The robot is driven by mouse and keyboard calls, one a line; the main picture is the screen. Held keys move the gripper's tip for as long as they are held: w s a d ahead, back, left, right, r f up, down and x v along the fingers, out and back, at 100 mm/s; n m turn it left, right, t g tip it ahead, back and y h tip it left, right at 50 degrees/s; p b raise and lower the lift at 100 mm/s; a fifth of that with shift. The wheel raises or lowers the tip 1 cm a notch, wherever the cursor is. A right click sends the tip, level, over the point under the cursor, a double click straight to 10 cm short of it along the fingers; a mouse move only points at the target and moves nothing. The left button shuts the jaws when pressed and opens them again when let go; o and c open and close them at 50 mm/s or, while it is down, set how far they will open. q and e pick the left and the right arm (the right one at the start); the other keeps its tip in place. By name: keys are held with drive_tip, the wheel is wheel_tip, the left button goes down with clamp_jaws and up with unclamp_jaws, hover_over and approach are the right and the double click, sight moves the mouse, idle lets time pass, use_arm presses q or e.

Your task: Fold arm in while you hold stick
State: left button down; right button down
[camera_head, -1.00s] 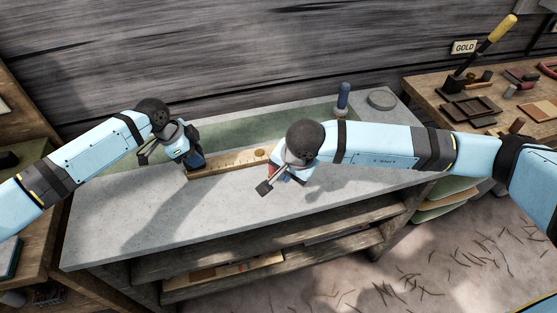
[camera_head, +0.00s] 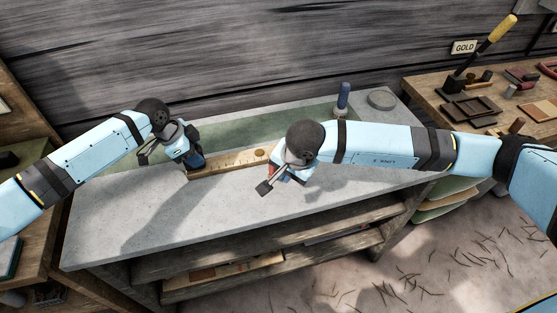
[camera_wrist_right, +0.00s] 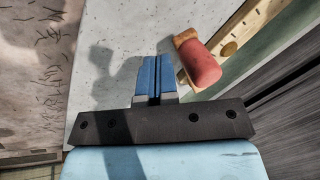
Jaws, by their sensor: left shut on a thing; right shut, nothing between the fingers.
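The stick (camera_head: 232,162), a pale wooden strip with holes, lies along the grey bench top. It also shows at the upper right of the right wrist view (camera_wrist_right: 232,47). My left gripper (camera_head: 194,164) is shut at the stick's left end, its blue fingertips down at the wood; the exact grip is hidden. My right gripper (camera_wrist_right: 158,78) is shut and empty, with its blue fingers together above the bench. A red cylinder (camera_wrist_right: 198,64) with a tan end lies between the right fingers and the stick.
The grey bench (camera_head: 130,225) has a green mat (camera_head: 240,128) along its back. A blue-handled tool (camera_head: 343,98) stands upright there, beside a round grey disc (camera_head: 382,99). A wooden side table (camera_head: 440,98) with trays is at the right. The bench's front left is clear.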

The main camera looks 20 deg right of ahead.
use_arm(q)
drive_tip(key=shift+s+f, duration=0.1)
drive_tip(key=shift+f, duration=0.05)
idle(0.4)
use_arm(e)
drive_tip(key=shift+w+a, duration=1)
drive_tip(key=shift+w, duration=0.75)
drive_tip(key=shift+w+a, duration=0.95)
drive_tip(key=shift+w, duration=0.85)
drive_tip(key=shift+w+a, duration=1)
drive_tip(key=shift+w, duration=0.75)
drive_tip(key=shift+s+d, duration=0.1)
drive_tip(key=shift+r, duration=0.1)
wheel_tip(320, 180, up, 7)
drive_tip(key=shift+s+d, duration=0.25)
drive_tip(key=shift+s, duration=0.2)
